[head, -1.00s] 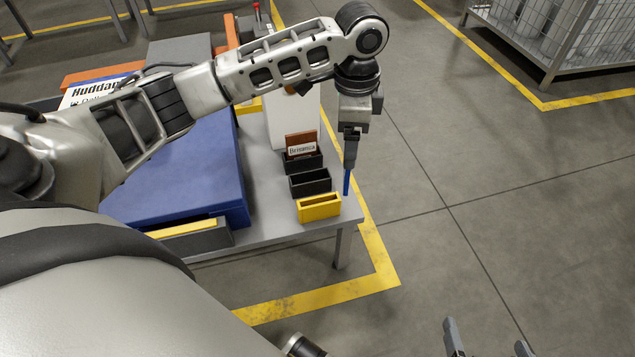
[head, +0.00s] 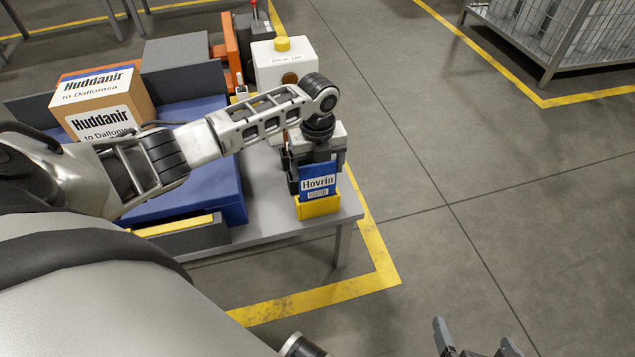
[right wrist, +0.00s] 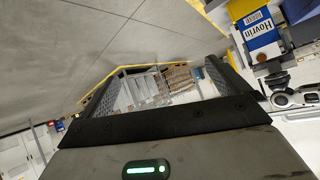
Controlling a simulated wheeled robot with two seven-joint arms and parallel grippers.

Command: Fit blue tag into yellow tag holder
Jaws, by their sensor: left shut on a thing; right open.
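The blue tag (head: 318,178), with a white label reading Hovrin, is upright in my left gripper (head: 319,164), which is shut on it. The yellow tag holder (head: 318,208) stands on the front right corner of the grey table, directly below the tag. The tag's lower edge meets the holder's top opening; how deep it sits inside is hidden. The right wrist view also shows the blue tag (right wrist: 262,37) beside the yellow holder (right wrist: 240,8). My right gripper (head: 474,336) is open and empty, low at the right, away from the table.
Black tag holders behind the yellow one are mostly hidden by my left gripper. A white box with a yellow cap (head: 284,64) stands further back. A cardboard box (head: 108,100) lies on the blue surface at left. Floor right of the table is clear.

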